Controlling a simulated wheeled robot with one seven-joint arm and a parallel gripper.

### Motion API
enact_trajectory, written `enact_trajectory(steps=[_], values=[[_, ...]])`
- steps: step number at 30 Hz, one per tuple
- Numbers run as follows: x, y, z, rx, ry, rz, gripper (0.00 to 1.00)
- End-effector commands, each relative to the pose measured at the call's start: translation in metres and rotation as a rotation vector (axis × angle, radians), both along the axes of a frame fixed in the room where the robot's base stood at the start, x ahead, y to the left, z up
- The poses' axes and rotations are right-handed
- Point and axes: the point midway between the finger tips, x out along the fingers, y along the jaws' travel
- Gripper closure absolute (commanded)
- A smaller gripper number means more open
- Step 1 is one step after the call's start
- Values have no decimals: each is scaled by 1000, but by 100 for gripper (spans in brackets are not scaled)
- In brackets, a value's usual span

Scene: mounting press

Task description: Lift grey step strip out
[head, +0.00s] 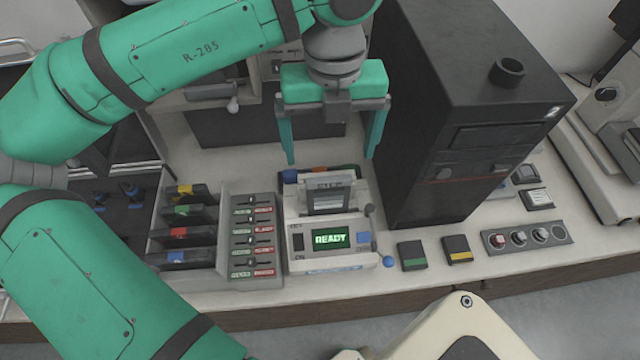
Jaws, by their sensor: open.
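The mounting press (298,262) is a small white unit on the bench with a green screen reading READY. A grey piece (328,182) with small lettering stands upright at its back; it may be the grey step strip, but I cannot read it clearly. My gripper (330,160) is open and empty, pointing down. Its two green fingers are spread to the left and right above and behind the press. They appear apart from the grey piece, but the height between them is hard to judge. Blue, red and green bits show behind the grey piece.
A tall black cabinet (440,110) stands close right of my gripper. A rack of dark cartridges (183,225) and a switch panel (255,237) stand left of the press. A blue-knobbed lever (387,262) sticks out at its right. Two dark blocks (412,256) lie beyond.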

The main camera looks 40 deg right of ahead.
Motion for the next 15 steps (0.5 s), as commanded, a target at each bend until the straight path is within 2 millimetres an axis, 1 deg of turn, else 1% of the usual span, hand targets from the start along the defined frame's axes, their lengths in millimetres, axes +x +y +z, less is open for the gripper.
enact_trajectory(steps=[1,3,6,12,15], values=[[0,2,-8,2,1,1,8],[1,2,-19,1,1,3,8],[1,3,-31,1,1,6,8],[3,4,-42,1,1,10,8],[3,3,-54,2,0,8,8]])
